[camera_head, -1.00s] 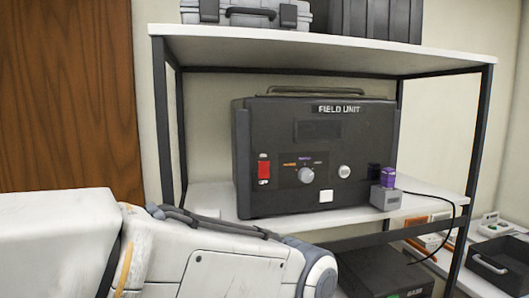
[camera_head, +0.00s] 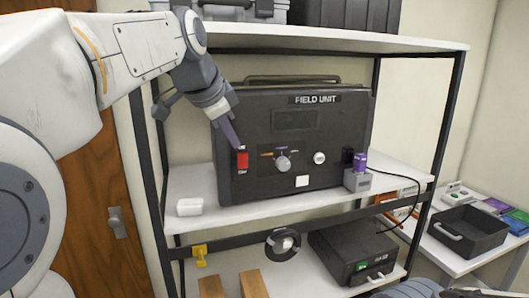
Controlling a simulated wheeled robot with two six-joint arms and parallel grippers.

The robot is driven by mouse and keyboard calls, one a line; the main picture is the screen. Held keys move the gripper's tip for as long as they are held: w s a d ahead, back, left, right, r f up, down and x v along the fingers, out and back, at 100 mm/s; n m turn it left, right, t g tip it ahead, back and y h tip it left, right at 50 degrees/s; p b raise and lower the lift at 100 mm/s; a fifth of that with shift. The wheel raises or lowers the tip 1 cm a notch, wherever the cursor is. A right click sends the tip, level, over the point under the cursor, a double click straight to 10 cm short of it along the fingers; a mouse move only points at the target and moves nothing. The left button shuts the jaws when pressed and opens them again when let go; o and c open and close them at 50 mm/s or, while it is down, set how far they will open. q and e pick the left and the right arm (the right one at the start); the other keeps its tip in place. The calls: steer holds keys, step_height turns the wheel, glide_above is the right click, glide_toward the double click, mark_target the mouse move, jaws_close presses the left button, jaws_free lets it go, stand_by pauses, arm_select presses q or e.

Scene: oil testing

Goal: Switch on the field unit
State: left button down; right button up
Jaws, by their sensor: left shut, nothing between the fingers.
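The field unit (camera_head: 335,178) is a black box with a top handle, standing on the middle shelf in the head view. Its front has a red switch (camera_head: 242,160) at the left, a round selector knob (camera_head: 283,163), a small round button (camera_head: 319,158) and a dark display (camera_head: 296,119). My left gripper (camera_head: 234,141) is shut and empty, pointing down with its tips right by the top of the red switch. I cannot tell whether they touch it.
A grey block with a purple-topped vial (camera_head: 360,163) stands by the unit's right front corner, with a black cable. A white object (camera_head: 189,207) lies left on the shelf (camera_head: 250,214). The upper shelf (camera_head: 330,38) overhangs the unit. A black tray (camera_head: 470,230) is at right.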

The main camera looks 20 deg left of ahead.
arm_select(q)
steer(key=p, duration=0.2)
glide_toward(246, 162)
step_height(246, 162, down, 4)
steer(key=d, duration=0.3)
steer(key=shift+w+a+r+p, duration=0.1)
steer(key=shift+w+a+p, duration=0.9)
steer(key=shift+p, duration=0.25)
steer(key=shift+w+a, duration=0.2)
steer(key=shift+w, duration=0.2)
steer(key=shift+w+a+r+p, duration=0.15)
steer(key=shift+w+r+p, duration=0.1)
steer(key=shift+p, duration=0.75)
steer(key=shift+f+g, duration=0.25)
steer(key=shift+g, duration=0.05)
